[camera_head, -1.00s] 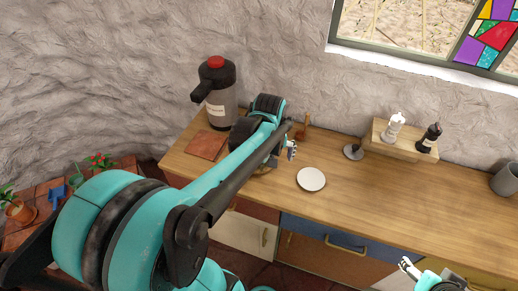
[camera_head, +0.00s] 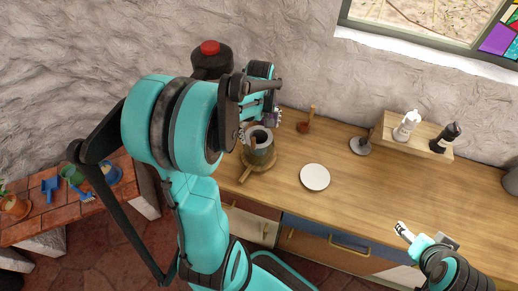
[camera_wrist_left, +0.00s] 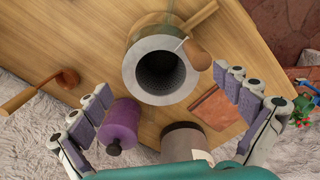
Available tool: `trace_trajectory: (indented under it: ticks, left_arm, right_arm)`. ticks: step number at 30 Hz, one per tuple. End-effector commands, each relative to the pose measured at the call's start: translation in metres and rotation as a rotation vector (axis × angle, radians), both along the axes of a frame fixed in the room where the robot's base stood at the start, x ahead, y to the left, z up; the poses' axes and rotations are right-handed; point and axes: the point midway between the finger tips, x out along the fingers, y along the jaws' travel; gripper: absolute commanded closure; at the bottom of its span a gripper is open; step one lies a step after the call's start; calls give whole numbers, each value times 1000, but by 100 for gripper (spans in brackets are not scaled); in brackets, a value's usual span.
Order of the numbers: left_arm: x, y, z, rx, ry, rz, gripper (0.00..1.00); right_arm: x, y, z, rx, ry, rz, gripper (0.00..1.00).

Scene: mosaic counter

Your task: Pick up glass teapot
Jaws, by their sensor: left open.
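The teapot (camera_head: 261,152) stands upright on the counter in the head view, on a round wooden board with a handle (camera_head: 244,175). In the left wrist view the teapot (camera_wrist_left: 134,62) is seen from above, with a pale round rim, a dark mesh-like inside and a wooden grip (camera_wrist_left: 197,55) at its side. My left gripper (camera_head: 260,125) is at the teapot's back side in the head view. In the wrist view my left gripper (camera_wrist_left: 163,84) is open, its fingers spread either side of the teapot, apparently touching nothing. My right gripper (camera_head: 404,231) is over the counter's front edge, far from it.
A purple round object (camera_wrist_left: 121,124) stands close to one left finger. A large dispenser (camera_head: 212,62) is behind my left arm. Counter between is clear.

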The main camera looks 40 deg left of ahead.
Motion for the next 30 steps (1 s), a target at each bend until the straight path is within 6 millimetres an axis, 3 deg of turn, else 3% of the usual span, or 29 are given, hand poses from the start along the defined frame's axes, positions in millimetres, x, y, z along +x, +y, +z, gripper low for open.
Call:
trace_trajectory:
  ticks: [1, 6, 15, 17, 24, 30]
  left_arm:
    - [0, -1, -12, 0, 0, 0, 0]
    - [-1, -1, -35, 0, 0, 0, 0]
    - [-1, -1, -39, 0, 0, -1, 0]
    - [-1, -1, -39, 0, 0, -1, 13]
    - [-1, -1, -39, 0, 0, -1, 76]
    - [-1, -2, -39, 0, 0, -1, 79]
  right_arm:
    - [0, 0, -6, 0, 0, 0, 28]
    - [0, 0, -13, 0, 0, 0, 28]
    - [0, 0, -13, 0, 0, 0, 28]
    - [0, 0, -13, 0, 0, 0, 28]
    - [0, 0, -13, 0, 0, 0, 28]
    - [0, 0, -13, 0, 0, 0, 28]
